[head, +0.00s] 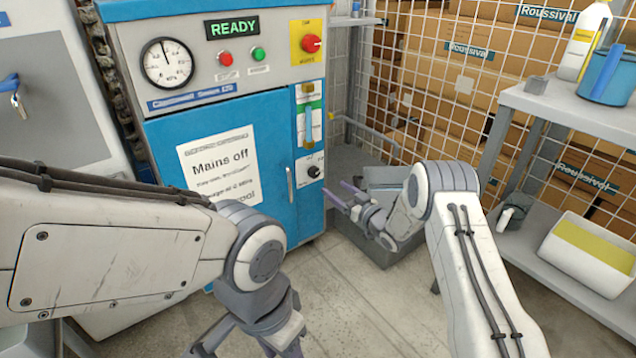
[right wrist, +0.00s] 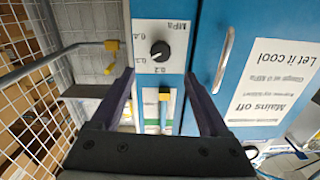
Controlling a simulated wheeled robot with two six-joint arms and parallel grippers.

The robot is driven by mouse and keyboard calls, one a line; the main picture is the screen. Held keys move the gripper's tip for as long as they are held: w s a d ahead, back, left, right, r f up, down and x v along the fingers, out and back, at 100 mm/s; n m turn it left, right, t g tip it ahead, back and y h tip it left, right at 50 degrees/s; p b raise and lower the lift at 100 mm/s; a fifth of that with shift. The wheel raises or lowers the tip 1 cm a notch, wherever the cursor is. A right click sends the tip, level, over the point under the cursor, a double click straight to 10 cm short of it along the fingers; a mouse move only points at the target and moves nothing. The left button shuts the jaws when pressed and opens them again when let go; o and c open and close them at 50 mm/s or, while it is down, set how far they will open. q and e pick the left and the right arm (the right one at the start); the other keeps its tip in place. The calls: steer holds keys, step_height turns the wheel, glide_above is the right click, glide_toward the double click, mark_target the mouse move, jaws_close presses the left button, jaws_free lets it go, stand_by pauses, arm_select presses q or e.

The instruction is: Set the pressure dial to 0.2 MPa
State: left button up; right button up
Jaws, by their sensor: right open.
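The pressure dial is a black round knob on a light plate at the right of the blue machine's front in the head view (head: 314,171). It also shows upside down in the right wrist view (right wrist: 160,50), with scale numbers and MPa printed around it. A pale mark shows on the knob; its exact setting is too small to read. My right gripper (head: 345,193) is open and empty, below and right of the dial. In the right wrist view its fingers (right wrist: 158,78) stand apart with the dial beyond them, untouched. My left gripper (head: 240,345) is partly cut off at the bottom edge.
A grey shelf (head: 570,108) stands at right. The floor between is clear.

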mark_target(316, 173)
steer(key=b+x, duration=0.4)
steer(key=x, duration=0.4)
steer(key=shift+w+a+f+b, duration=0.15)
steer(key=shift+a+b, duration=0.05)
steer(key=shift+b, duration=0.15)
steer(key=shift+b+x, duration=0.3)
steer(key=shift+x, duration=0.5)
jaws_close()
